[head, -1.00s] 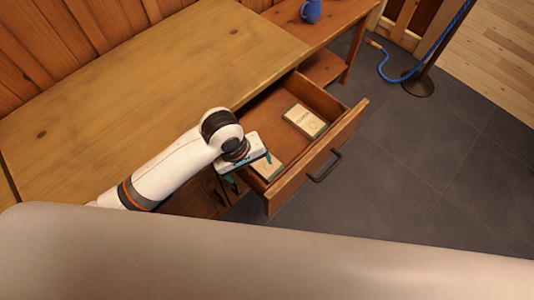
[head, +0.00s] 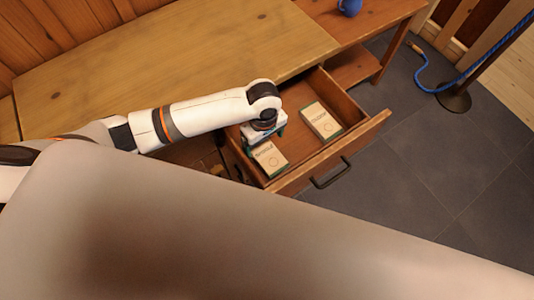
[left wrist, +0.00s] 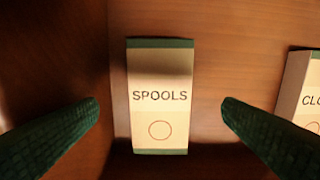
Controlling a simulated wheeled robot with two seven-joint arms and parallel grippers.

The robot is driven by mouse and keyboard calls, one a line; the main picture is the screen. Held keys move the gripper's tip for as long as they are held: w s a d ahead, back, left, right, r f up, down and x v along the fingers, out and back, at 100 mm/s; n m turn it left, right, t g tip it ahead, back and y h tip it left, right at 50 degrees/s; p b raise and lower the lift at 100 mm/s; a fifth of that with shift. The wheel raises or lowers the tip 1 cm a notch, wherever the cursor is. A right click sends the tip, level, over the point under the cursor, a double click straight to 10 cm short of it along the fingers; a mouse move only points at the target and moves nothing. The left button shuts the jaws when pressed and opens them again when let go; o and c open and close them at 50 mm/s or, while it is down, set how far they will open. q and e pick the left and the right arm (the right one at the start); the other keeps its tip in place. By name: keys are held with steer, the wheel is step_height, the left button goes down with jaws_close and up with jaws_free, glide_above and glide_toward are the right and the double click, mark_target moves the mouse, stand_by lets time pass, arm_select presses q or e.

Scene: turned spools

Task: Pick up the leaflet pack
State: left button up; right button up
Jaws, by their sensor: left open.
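Two cream packs with green ends lie flat and apart in the open drawer (head: 350,138). The one marked SPOOLS (head: 270,160) is at the drawer's left side, and it also shows in the left wrist view (left wrist: 160,85). The other (head: 321,121) lies to the right; its label starts with "CLO" in the left wrist view (left wrist: 306,92). My left gripper (head: 264,141) is open and empty above the SPOOLS pack. In the left wrist view its green fingers stand on either side of that pack, apart from it. My right gripper is out of view.
The drawer's front with a dark handle (head: 332,174) faces the grey floor. The wooden table top (head: 170,65) above is bare. A blue vase (head: 349,7) stands on the side shelf. A dark post base (head: 454,99) and blue rope (head: 425,84) are at the right.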

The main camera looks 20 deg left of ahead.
mark_target(264, 151)
arm_select(q)
step_height(264, 151, down, 6)
steer(key=shift+b, duration=0.45)
steer(key=c, duration=1.1)
